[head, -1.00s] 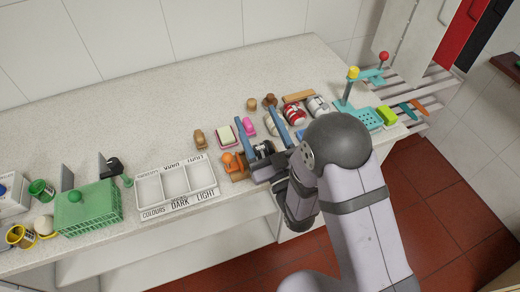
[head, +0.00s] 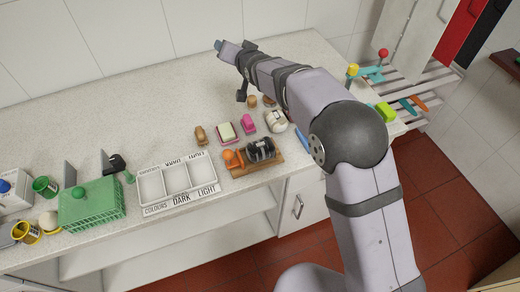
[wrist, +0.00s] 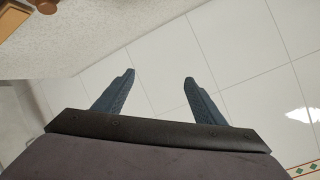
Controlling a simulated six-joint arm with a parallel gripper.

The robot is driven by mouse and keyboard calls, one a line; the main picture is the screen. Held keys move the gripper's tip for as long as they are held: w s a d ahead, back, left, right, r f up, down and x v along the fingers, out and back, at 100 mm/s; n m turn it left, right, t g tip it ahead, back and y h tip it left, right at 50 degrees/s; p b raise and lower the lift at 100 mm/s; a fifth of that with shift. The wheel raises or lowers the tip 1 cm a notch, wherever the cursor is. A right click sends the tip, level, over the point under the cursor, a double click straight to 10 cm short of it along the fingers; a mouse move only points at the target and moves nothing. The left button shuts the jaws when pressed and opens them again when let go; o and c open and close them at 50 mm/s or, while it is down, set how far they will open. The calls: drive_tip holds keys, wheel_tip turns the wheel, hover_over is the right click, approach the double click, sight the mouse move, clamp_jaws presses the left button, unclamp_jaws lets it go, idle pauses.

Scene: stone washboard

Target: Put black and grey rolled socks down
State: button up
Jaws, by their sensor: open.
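The black and grey rolled socks (head: 261,149) lie on a small wooden board (head: 250,170) near the front edge of the counter, beside an orange object. My gripper (head: 218,45) is high and far from them, over the back of the counter near the tiled wall in the head view. In the wrist view its two blue fingers (wrist: 160,76) are spread apart with nothing between them. The socks do not show in the wrist view.
Left of the board stands a white three-part tray (head: 178,183) marked COLOURS, DARK, LIGHT. A green basket (head: 92,208) is further left. A pale roll (head: 276,121) and a pink item (head: 248,123) lie behind the board. The back left counter is clear.

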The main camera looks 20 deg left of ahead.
drive_tip(key=s+d+f+m+g+h, duration=0.3)
drive_tip(key=f, duration=0.2)
drive_tip(key=m+g+h, duration=0.6)
drive_tip(key=m, duration=0.1)
hover_over(260, 146)
wheel_tip(260, 146, down, 6)
drive_tip(key=shift+w+a+r, duration=0.1)
drive_tip(key=shift+a, duration=0.05)
drive_tip(key=shift+g, duration=0.3)
drive_tip(key=shift+m, duration=0.4)
drive_tip(key=shift+f+p, duration=1.9)
drive_tip(key=shift+f, duration=1.8)
drive_tip(key=c, duration=1.2)
drive_tip(key=shift+r, duration=0.15)
drive_tip(key=shift+c, duration=0.2)
